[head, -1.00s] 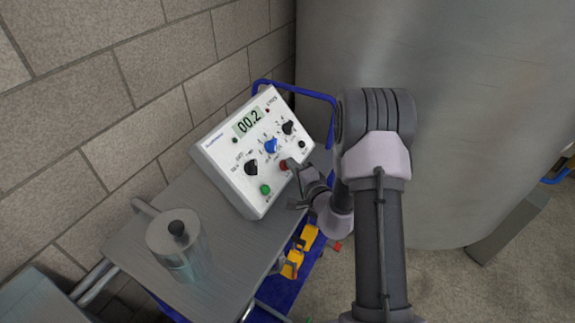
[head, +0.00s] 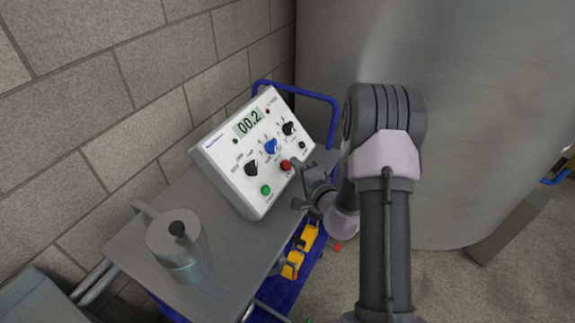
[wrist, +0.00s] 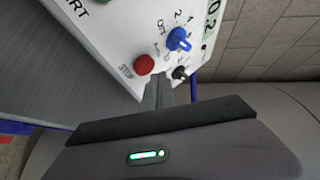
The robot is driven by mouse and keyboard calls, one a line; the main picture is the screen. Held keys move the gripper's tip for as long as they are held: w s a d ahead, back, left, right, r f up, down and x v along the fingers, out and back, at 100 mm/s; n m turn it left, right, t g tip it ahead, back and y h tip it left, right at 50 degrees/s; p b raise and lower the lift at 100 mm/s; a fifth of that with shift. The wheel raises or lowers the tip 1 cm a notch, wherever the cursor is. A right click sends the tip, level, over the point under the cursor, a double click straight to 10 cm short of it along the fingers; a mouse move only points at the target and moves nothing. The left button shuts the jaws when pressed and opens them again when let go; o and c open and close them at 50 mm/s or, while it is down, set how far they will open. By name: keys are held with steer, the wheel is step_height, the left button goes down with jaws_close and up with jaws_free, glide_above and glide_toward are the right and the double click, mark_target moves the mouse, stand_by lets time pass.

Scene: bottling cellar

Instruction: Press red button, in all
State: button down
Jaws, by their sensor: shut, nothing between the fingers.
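The white control box (head: 225,158) stands on a grey cart top, its sloped panel showing the display "00.2". The red button (head: 286,165) sits at the panel's lower right edge; in the wrist view the red button (wrist: 144,64) is by the word STOP. A green button (head: 266,190) is to its left, and a blue knob (head: 271,146) is above it. My gripper (head: 300,168) is shut and empty, just right of the red button. In the wrist view my gripper's fingertips (wrist: 160,80) are beside the button, apart from it in the picture; the exact gap is hard to tell.
A metal jug (head: 180,250) stands on the cart top (head: 225,265) at the left. Yellow items (head: 298,255) are below the cart's edge. A blue cart handle (head: 315,94) rises behind the box. A large metal tank (head: 460,80) and block wall (head: 90,110) enclose the area.

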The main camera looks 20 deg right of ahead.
steer(key=s+d+r, duration=0.1)
steer(key=s+d+r+p, duration=0.1)
steer(key=s+r, duration=0.1)
steer(key=shift+d+r, duration=0.15)
steer(key=shift+d, duration=0.05)
stand_by(0.8)
